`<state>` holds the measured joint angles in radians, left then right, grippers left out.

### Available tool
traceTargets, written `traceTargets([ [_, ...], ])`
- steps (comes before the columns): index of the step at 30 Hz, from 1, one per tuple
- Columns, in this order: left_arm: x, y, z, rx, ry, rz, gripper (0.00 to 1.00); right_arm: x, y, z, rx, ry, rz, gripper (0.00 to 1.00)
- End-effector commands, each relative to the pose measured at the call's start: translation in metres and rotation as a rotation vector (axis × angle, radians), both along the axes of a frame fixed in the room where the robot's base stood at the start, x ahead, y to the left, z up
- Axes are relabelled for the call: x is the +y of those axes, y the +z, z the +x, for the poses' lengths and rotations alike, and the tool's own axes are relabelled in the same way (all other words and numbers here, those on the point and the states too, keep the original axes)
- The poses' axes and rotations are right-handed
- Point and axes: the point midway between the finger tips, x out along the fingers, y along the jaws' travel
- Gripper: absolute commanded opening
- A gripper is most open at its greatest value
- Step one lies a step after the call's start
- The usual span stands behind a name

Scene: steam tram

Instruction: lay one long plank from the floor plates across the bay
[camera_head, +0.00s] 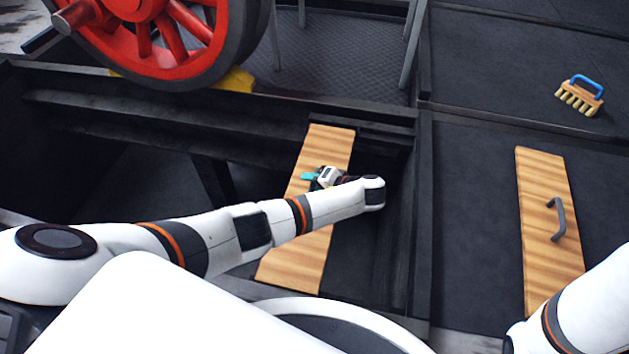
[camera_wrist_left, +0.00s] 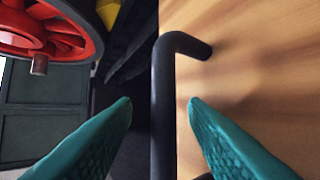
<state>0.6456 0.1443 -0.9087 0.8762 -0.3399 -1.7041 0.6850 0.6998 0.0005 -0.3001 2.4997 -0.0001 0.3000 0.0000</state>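A long wooden plank (camera_head: 297,260) lies over the dark bay (camera_head: 120,180), from the far ledge toward the near edge; my left arm covers its middle. My left gripper (camera_head: 311,177), with teal fingers, is over this plank. In the left wrist view my left gripper (camera_wrist_left: 160,103) is open, its fingers on either side of the plank's dark handle (camera_wrist_left: 163,125); I cannot tell whether they touch it. A second plank (camera_head: 546,190) with a grey handle (camera_head: 558,219) lies on the dark floor plates (camera_head: 470,200) at the right. My right gripper is out of view; only its arm shows.
A red spoked wheel (camera_head: 165,45) stands at the far left, by a yellow block (camera_head: 236,80). A brush with a blue handle (camera_head: 581,95) lies on the plates at the far right. Thin grey legs (camera_head: 411,45) stand beyond the bay. Plate between the second plank and bay is clear.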

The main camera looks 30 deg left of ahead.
Motion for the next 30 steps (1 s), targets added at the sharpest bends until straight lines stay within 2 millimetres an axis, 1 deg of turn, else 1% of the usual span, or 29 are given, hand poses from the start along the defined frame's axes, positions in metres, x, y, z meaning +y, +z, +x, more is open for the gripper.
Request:
traceTargets([
  [5,-0.021,0.02,-0.004,-0.001,-0.002,-0.004,0.4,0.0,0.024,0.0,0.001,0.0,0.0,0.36],
  [9,-0.047,0.037,-0.009,-0.001,-0.003,-0.003,0.4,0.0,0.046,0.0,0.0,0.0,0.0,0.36],
  [12,-0.065,0.048,-0.013,-0.001,-0.001,-0.002,0.4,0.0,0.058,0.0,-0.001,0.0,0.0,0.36],
  [15,-0.08,0.055,-0.016,-0.002,-0.001,-0.001,0.4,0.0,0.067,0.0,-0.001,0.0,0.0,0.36],
  [18,-0.091,0.061,-0.018,-0.003,-0.001,0.0,0.4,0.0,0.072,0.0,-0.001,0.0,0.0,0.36],
  [24,-0.099,0.064,-0.02,-0.004,-0.001,0.002,0.4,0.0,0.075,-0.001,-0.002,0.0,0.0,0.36],
  [30,-0.1,0.063,-0.02,-0.005,0.0,0.002,0.4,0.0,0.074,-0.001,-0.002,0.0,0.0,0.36],
])
